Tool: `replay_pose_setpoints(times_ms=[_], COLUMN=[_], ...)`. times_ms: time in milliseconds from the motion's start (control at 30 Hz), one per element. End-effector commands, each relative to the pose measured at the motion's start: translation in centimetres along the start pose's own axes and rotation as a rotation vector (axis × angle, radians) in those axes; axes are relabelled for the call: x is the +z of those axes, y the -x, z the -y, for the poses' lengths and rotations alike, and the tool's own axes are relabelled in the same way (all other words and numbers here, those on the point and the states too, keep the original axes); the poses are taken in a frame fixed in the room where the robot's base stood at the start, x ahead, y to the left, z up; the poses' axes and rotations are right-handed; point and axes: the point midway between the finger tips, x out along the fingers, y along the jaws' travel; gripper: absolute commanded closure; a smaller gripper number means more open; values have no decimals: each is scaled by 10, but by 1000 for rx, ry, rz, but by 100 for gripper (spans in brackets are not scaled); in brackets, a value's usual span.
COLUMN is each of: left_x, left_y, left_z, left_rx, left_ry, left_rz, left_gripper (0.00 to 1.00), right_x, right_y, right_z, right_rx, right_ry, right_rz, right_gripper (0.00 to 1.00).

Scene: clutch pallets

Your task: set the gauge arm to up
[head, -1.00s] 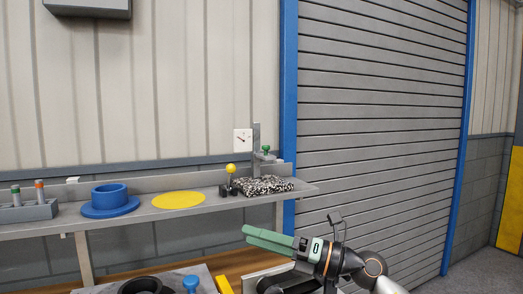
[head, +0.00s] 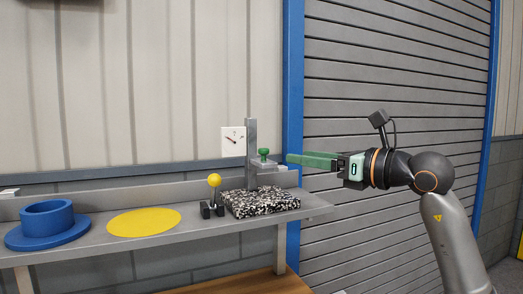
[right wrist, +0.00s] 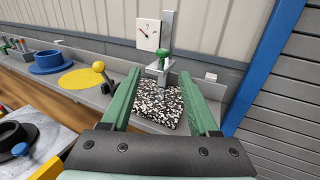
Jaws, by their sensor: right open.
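A gauge stands on a black-and-white speckled block (head: 262,203) on the shelf. It has an upright grey post (head: 251,140), and a grey arm (head: 268,167) with a green knob (head: 264,153) sticks out from the post partway up. In the right wrist view the green knob (right wrist: 163,55) lies ahead, between the lines of the fingers. My right gripper (head: 290,158) is open and empty, just right of the arm at about knob height, apart from it in the picture. Its two green fingers show spread in the wrist view (right wrist: 161,80). My left gripper is out of view.
A lever with a yellow ball (head: 214,181) stands left of the speckled block. A white dial (head: 234,141) is on the wall behind. A yellow disc (head: 145,222) and a blue ring-shaped holder (head: 47,222) are farther left on the shelf (head: 100,241). A blue door post (head: 293,80) is behind.

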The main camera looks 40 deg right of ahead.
Motion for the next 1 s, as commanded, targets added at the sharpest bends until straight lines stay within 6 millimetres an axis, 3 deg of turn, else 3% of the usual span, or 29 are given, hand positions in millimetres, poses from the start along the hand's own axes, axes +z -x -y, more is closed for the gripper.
replay_pose_setpoints(times_ms=[233, 667, 1000], left_x=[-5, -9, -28], left_y=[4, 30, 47], left_z=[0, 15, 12], left_rx=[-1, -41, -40], left_ry=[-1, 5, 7], left_rz=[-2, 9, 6], left_gripper=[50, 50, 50], right_x=[7, 9, 8], right_y=[-8, -76, -113], right_z=[3, 4, 5], right_rx=[-19, -17, -17], right_ry=[13, 12, 9], right_rz=[2, 3, 5], right_gripper=[39, 39, 39])
